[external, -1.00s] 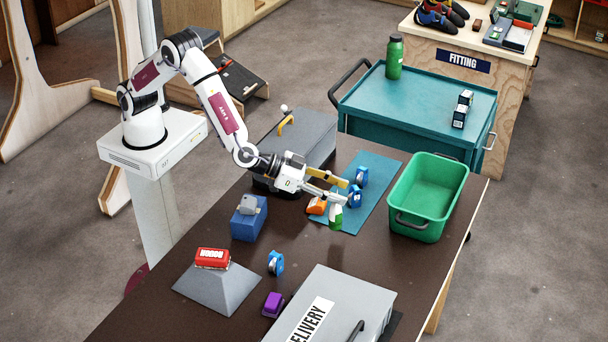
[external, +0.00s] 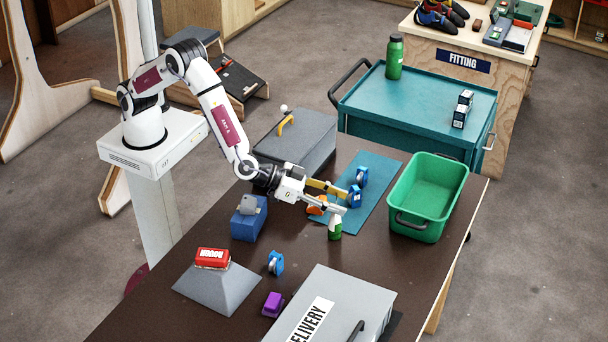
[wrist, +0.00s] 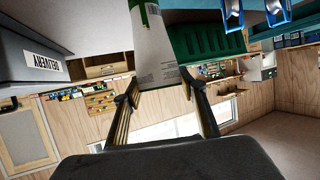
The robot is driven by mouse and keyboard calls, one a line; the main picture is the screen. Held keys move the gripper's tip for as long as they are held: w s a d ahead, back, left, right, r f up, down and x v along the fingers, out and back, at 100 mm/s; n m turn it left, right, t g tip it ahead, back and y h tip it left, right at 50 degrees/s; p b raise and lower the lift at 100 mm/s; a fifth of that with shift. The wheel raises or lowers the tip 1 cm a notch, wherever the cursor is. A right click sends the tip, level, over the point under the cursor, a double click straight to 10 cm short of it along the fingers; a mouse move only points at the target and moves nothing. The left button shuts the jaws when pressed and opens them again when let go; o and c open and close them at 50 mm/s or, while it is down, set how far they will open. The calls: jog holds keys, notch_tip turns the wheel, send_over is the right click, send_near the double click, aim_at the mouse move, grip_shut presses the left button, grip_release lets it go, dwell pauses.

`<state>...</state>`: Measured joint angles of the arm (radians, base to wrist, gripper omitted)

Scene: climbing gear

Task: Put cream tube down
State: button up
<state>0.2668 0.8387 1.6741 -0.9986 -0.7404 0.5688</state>
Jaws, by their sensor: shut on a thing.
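My gripper (external: 340,203) is shut on the cream tube (external: 335,229), a white tube with a green end. In the external view the tube hangs below the fingertips, about upright, with its green end down by the near edge of the teal mat (external: 373,211). I cannot tell whether it touches the surface. In the wrist view the white tube (wrist: 154,55) stands between the two fingers (wrist: 160,88), with its green end running out of the top of the picture.
Blue devices (external: 354,196) and a partly hidden orange thing (external: 316,206) are close beside my gripper. A green bin (external: 422,225) stands to the right, a grey delivery box (external: 350,300) in front. The brown table (external: 310,245) between tube and box is bare.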

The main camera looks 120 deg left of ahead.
jog(key=o, duration=1.4)
jog(key=shift+f, duration=0.1)
jog(key=shift+o, duration=0.2)
jog(key=shift+r, duration=0.2)
jog(key=v, duration=1.2)
jog(key=shift+a, duration=0.1)
